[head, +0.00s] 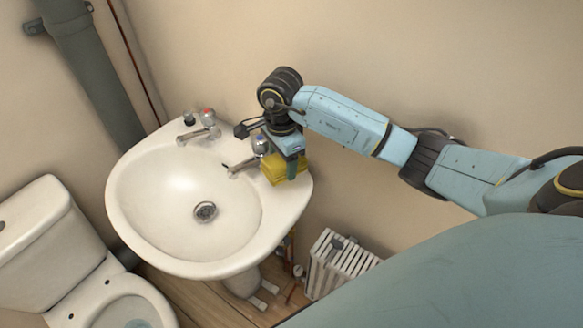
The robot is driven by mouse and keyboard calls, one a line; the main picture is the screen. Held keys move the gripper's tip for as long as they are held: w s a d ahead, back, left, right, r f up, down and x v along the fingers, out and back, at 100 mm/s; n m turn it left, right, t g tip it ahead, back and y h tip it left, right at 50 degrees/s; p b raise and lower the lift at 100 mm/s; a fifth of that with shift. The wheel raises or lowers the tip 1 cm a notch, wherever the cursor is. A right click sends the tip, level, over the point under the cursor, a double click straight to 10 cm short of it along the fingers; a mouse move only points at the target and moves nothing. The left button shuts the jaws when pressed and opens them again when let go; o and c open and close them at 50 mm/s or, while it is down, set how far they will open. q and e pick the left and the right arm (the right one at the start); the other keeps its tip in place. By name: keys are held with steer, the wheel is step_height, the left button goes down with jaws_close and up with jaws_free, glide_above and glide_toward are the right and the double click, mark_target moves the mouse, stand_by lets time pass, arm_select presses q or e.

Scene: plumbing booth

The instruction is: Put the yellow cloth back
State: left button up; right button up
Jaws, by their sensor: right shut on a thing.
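The yellow cloth (272,171) is at the right rear corner of the white sink (292,203), beside the right tap (259,146). My right gripper (291,170) comes down on it from above and is shut on it. The gripper's fingers hide part of the cloth. I cannot tell whether the cloth touches the sink's rim or is held just above it. My left gripper is not in view.
Another tap (206,121) and a small dark item (188,118) stand on the sink's back rim. The basin is empty. A toilet (45,240) is at the left, a radiator (335,262) below right, and a grey pipe (90,70) runs up the wall.

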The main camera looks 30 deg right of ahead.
steer(key=d, duration=0.1)
steer(key=w+d, duration=0.1)
steer(key=d, duration=0.1)
steer(key=shift+w+d, duration=0.2)
steer(key=shift+d, duration=0.05)
steer(key=shift+s+a+f, duration=0.1)
steer(key=shift+a+f, duration=0.05)
steer(key=shift+f, duration=0.3)
steer(key=shift+s+a+f, duration=0.1)
steer(key=shift+f, duration=0.35)
step_height(320, 180, down, 5)
steer(key=shift+r, duration=0.15)
steer(key=shift+w+d+f, duration=0.2)
steer(key=shift+f, duration=0.1)
steer(key=shift+f, duration=0.2)
steer(key=o, duration=0.9)
steer(key=shift+r, duration=0.1)
steer(key=shift+o, duration=0.2)
